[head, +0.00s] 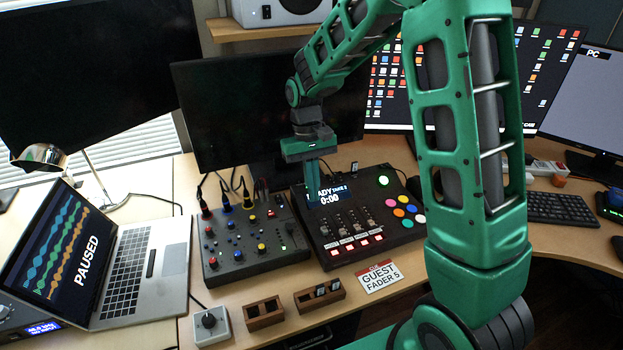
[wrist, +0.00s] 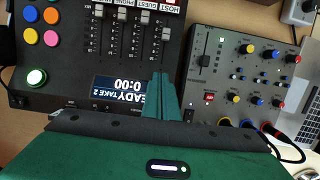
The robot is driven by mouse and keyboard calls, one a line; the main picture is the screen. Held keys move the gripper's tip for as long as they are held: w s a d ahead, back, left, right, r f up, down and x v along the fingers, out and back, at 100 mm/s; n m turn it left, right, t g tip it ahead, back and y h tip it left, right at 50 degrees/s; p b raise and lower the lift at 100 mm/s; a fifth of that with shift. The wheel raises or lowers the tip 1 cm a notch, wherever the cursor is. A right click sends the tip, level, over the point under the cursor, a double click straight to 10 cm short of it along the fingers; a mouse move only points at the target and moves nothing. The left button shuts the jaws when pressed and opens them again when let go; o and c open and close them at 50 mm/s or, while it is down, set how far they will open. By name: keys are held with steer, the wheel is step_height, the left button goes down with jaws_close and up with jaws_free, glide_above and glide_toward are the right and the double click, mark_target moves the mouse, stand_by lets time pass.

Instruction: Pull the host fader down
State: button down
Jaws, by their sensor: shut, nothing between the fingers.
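The recorder console (head: 385,192) is a black desk unit with a lit screen (head: 333,194), several faders, and coloured pads. The screen reads READY TAKE 2 and 0:00. The host fader (wrist: 167,34) is at one end of the fader row, beside the HOST label in the wrist view; in the head view it is the leftmost fader. My gripper (head: 313,184) is shut and empty, pointing down above the screen's left part and hiding some letters. In the wrist view its green fingertips (wrist: 159,78) are in line with the host slot, apart from the fader cap.
A second mixer (head: 245,245) with knobs and plugged cables stands left of the console. Wooden holders (head: 264,313), a grey button box (head: 211,325) and a GUEST FADER 5 card (head: 379,277) lie in front. A laptop (head: 122,270) reads PAUSED. A dark monitor (head: 235,115) stands behind.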

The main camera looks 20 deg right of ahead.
mark_target(324, 231)
steer(key=x, duration=0.4)
steer(key=shift+s+f, duration=0.15)
steer(key=shift+s, duration=1.95)
